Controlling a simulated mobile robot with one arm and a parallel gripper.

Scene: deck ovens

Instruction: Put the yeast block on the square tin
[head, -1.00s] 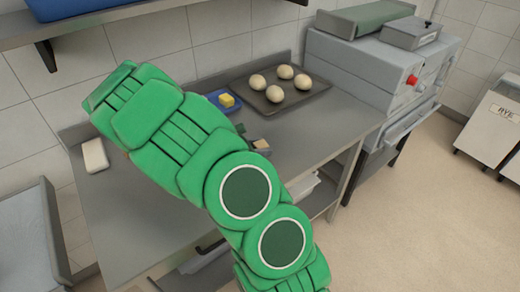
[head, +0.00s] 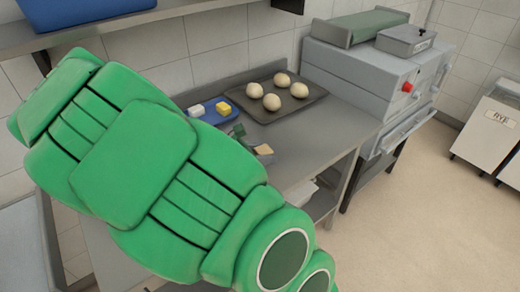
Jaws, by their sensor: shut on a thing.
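My green arm covers the left and middle of the worktop in the head view, and my gripper is hidden behind it. What my gripper holds does not show. I see no thing that I can surely call the yeast block. A small white block (head: 196,110) lies on a blue tray (head: 208,120) beside a yellow block (head: 223,110); I cannot tell whether the white one is yeast. I cannot make out the square tin; my arm hides much of the worktop.
A dark baking tray (head: 312,93) with several dough balls stands at the back of the worktop (head: 335,125). A small dark green thing (head: 238,131) and a tan-topped block (head: 264,150) show beside my arm. A grey machine (head: 365,75) stands to the right, with open floor beyond.

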